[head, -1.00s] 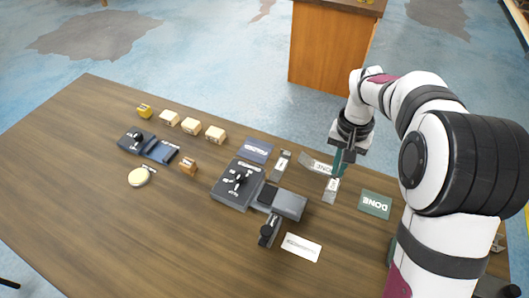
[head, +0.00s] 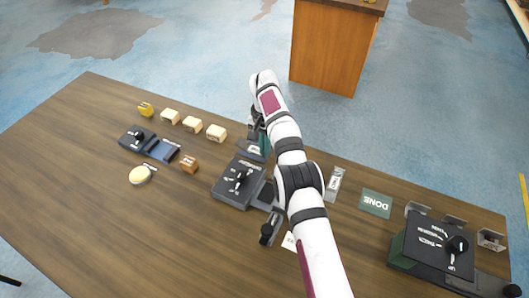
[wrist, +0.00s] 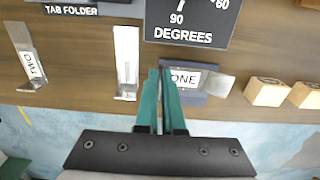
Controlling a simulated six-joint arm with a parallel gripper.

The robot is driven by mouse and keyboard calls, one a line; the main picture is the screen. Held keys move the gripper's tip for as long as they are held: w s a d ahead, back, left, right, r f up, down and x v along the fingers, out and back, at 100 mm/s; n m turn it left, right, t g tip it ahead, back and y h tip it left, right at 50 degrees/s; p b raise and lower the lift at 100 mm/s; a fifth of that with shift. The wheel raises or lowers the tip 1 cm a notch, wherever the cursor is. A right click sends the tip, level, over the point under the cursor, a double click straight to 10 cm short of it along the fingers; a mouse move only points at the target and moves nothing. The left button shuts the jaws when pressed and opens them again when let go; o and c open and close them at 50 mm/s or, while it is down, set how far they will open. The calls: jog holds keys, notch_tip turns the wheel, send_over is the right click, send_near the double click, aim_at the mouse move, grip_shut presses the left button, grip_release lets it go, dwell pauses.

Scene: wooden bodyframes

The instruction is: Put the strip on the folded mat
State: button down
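The grey metal strip labelled ONE (wrist: 187,78) has a bent end on the right in the wrist view. It lies over the blue-grey folded mat (wrist: 192,99), whose edge shows around it; I cannot tell whether they touch. My gripper (wrist: 160,72) has its two green fingers close together on the strip's left end and looks shut on it.
A dial device marked DEGREES (head: 236,184) stands close in front of the mat. Wooden blocks (head: 216,132) stand to its left. A strip labelled TWO (head: 335,183), a plain strip (wrist: 127,58), a DONE card (head: 375,203) and another dial device (head: 436,246) are to the right.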

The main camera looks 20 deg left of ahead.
jog(key=shift+f, duration=1.3)
jog(key=c, duration=1)
grip_release()
jog(key=shift+f, duration=0.15)
jog(key=shift+c, duration=0.2)
